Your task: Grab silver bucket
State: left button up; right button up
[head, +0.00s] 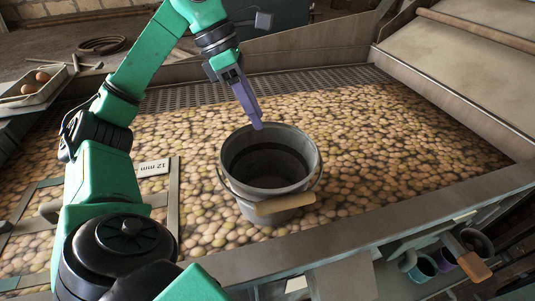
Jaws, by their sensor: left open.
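The silver bucket (250,198) stands upright on a bed of potatoes in the middle of the head view. It looks empty, though its floor is dark. Its bail hangs down at the front with a wooden grip (285,204). My left gripper (257,126) has purple fingers that point down, with their tips at the back rim of the bucket. It is open with nothing between its fingers. I cannot tell whether the tips touch the rim. My right gripper is out of view.
Potatoes (400,130) fill the metal-edged sorting bed around the bucket. A metal frame with a "12 mm" plate (153,168) lies at the left. The bed's front rail (350,238) runs below the bucket. Small cups (424,268) sit under it at the right.

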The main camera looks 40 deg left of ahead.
aim_at(267, 129)
pick_arm(q)
jog(key=x, duration=0.2)
jog(key=w+b+x, duration=0.1)
jog(key=x, duration=0.2)
jog(key=shift+w+a+f, duration=0.1)
jog(key=shift+f, duration=0.1)
jog(key=shift+s, duration=0.25)
jog(key=shift+w, duration=0.15)
grip_shut()
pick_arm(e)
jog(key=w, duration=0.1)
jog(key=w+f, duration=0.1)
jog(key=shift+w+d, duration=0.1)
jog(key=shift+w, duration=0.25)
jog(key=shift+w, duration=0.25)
